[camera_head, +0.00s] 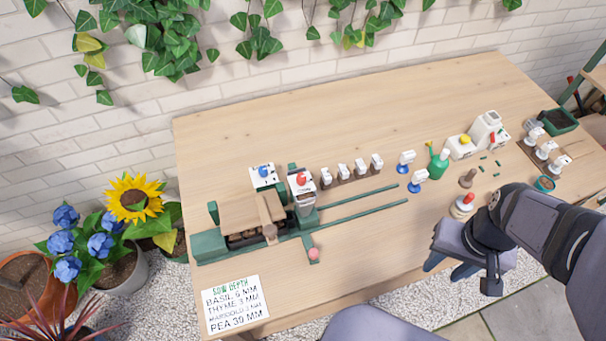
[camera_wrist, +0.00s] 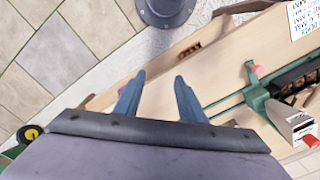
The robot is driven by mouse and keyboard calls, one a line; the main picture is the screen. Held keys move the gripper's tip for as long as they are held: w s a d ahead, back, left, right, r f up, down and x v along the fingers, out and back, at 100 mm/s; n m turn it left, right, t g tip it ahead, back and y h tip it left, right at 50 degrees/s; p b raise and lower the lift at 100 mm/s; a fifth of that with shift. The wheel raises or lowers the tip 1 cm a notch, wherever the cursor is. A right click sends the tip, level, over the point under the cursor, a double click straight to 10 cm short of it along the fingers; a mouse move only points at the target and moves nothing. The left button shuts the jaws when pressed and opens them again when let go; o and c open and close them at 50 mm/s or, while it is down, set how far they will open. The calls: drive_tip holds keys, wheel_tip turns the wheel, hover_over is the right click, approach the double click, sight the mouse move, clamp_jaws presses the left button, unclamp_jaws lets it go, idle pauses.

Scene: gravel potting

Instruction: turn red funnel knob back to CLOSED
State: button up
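The red funnel knob (camera_head: 301,179) sits on the white hopper-like funnel (camera_head: 302,194), beside the green planter rig near the middle of the table. A red part that looks like the same knob shows at the right edge of the wrist view (camera_wrist: 311,141). Its CLOSED marking and exact turn are too small to read. My gripper (camera_head: 448,269) is at the table's front right, well away from the knob. In the wrist view my gripper (camera_wrist: 160,79) has its two blue fingers apart with nothing between them.
A green rig (camera_head: 210,247) with rails and a pink ball handle (camera_head: 313,254) stands around the funnel. A blue knob (camera_head: 263,172) is left of it. Several white-tagged pieces stand behind. A red-topped white item (camera_head: 463,205) is near my arm. Bare table lies between gripper and rig.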

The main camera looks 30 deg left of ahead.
drive_tip(key=w+a+n+y+b, duration=0.1)
drive_tip(key=w+a+n+b, duration=0.4)
drive_tip(key=w+a, duration=0.25)
drive_tip(key=n+y+b, duration=0.3)
drive_tip(key=n+b, duration=0.5)
drive_tip(key=n, duration=0.4)
approach(302, 177)
drive_tip(key=f, duration=0.1)
drive_tip(key=shift+p+x, duration=0.45)
drive_tip(key=shift+x, duration=3.3)
drive_tip(key=shift+a+r, duration=0.1)
drive_tip(key=shift+a, duration=0.05)
drive_tip(key=shift+c, duration=0.6)
clamp_jaws()
